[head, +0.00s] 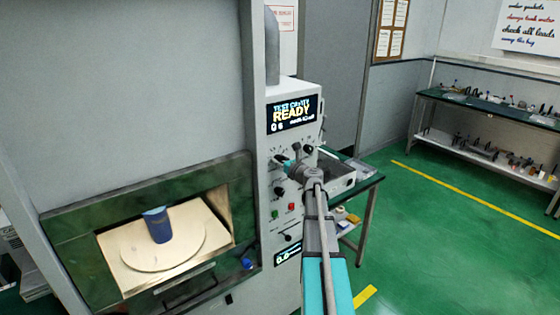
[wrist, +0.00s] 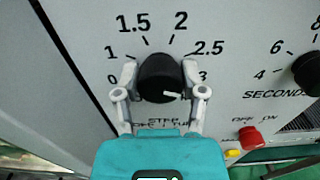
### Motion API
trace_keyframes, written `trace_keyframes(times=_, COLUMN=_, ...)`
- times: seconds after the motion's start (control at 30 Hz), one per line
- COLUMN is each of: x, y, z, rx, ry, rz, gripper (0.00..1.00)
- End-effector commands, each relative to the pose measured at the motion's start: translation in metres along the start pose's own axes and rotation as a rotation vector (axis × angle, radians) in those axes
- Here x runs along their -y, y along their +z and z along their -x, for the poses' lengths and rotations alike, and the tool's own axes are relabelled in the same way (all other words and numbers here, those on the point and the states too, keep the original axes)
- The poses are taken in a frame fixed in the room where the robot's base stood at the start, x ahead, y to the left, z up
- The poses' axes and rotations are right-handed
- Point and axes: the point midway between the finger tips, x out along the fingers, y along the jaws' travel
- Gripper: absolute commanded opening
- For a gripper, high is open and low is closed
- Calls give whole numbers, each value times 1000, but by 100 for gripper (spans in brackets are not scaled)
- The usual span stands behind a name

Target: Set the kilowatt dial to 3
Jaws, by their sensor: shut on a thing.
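A round black dial (wrist: 158,76) on the grey panel is ringed by the marks 0, 1, 1.5, 2, 2.5 and 3 in the wrist view. Its short white pointer line sits low on the right, aimed rightward at or just below the 3; the right finger partly covers that area. My gripper (wrist: 160,85) is shut on this dial, one finger on each side. The lettering below the dial is partly hidden. In the head view my gripper (head: 290,165) reaches the control panel (head: 290,230) and hides the dial.
A seconds dial (wrist: 308,72) is to the right. A red switch (wrist: 250,138) is at lower right. A display (head: 293,115) reading READY is above the controls. An open cavity with a blue cup (head: 157,225) is at left. Green floor is clear at right.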

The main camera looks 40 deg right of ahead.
Motion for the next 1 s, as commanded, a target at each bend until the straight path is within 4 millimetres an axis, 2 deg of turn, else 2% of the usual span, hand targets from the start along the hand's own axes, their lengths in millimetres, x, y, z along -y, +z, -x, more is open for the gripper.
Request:
trace_keyframes(times=0.47, x=0, y=0, z=0, rx=-1, ry=1, rz=-20, gripper=6)
trace_keyframes(times=0.5, x=0, y=0, z=0, rx=-1, ry=1, rz=-20, gripper=59)
trace_keyframes(times=0.63, x=0, y=0, z=0, rx=-1, ry=1, rz=-19, gripper=83)
trace_keyframes(times=0.67, x=0, y=0, z=0, rx=-1, ry=1, rz=-19, gripper=88)
trace_keyframes(times=1.0, x=0, y=0, z=0, rx=0, ry=1, rz=-19, gripper=88)
